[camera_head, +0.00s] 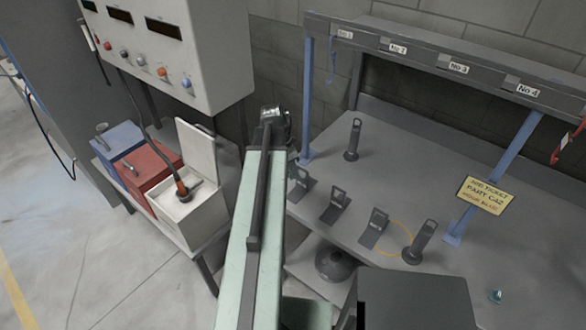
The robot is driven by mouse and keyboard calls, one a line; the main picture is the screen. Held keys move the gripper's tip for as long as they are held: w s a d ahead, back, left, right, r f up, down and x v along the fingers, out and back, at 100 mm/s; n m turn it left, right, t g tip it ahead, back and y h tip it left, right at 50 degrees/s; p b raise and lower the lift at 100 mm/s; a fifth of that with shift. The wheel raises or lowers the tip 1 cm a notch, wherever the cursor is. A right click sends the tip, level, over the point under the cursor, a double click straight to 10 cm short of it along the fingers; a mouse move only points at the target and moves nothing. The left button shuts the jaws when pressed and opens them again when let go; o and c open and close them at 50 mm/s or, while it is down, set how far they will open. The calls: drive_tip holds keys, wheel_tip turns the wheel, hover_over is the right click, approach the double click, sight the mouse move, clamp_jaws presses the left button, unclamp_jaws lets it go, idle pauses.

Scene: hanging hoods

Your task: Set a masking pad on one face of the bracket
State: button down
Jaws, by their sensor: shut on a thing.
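I cannot make out a masking pad for certain. Several small dark upright pieces with flat feet stand along the bench's front edge; one is a dark piece (338,202) right of my arm. A blue hooked piece (333,65) hangs under the rail near its left end. I cannot tell which piece is the bracket.
A rail (420,55) with numbered labels spans the bench on blue posts. A yellow job ticket (485,195) stands at right. Two dark handled posts (353,140) (421,242) rise from the bench. Blue, red and white boxes (190,215) stand left, below a control cabinet (175,55).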

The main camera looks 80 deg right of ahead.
drive_tip(key=shift+w+a+f+b+x, duration=0.1)
drive_tip(key=shift+w+a+b+x, duration=0.25)
drive_tip(key=shift+b+x, duration=1.6)
drive_tip(key=shift+w+a+f+b+x, duration=0.15)
drive_tip(key=shift+w+b+x, duration=0.3)
drive_tip(key=shift+b+x, duration=1.45)
drive_tip(key=shift+w+a+f+b+x, duration=0.15)
drive_tip(key=shift+w+b+x, duration=0.25)
drive_tip(key=shift+b+x, duration=1.5)
drive_tip(key=shift+f, duration=0.2)
drive_tip(key=c, duration=1.2)
unclamp_jaws()
drive_tip(key=p+v, duration=0.7)
drive_tip(key=v, duration=0.1)
drive_tip(key=shift+a, duration=0.1)
drive_tip(key=shift+f, duration=0.1)
